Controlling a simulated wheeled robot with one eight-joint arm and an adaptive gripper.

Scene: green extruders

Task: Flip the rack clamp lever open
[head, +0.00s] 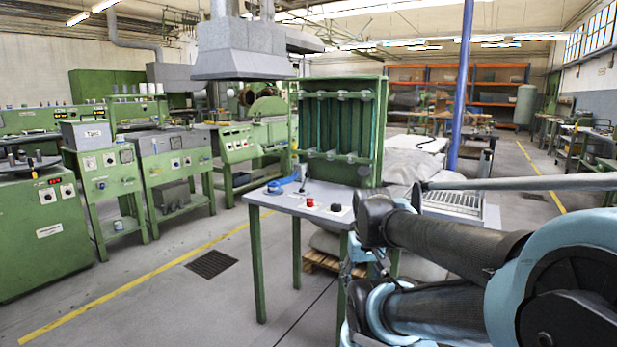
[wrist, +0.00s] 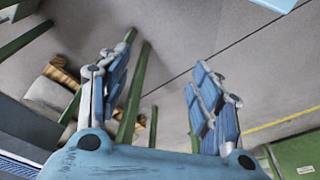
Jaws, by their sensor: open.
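A green rack (head: 340,128) with upright slats and horizontal bars stands at the back of a grey worktable (head: 268,203). Small grey clamp-like fittings (head: 343,95) show along its upper bar; they are too small to tell a lever or its position. A thin upright lever-like piece (head: 303,180) stands on the table by the rack's left foot, beside a blue item (head: 274,188). My gripper (wrist: 163,85) is open and empty in the wrist view, its two blue-padded fingers wide apart above the floor. In the head view it is mostly hidden by my arm, low beside the table's right side.
The tabletop also bears a red button (head: 310,203) and a black knob (head: 336,208). A wooden pallet (head: 318,262) with sacks lies under the table. Green machines (head: 180,165) stand left across an open aisle. A blue post (head: 461,90) rises behind the table's right.

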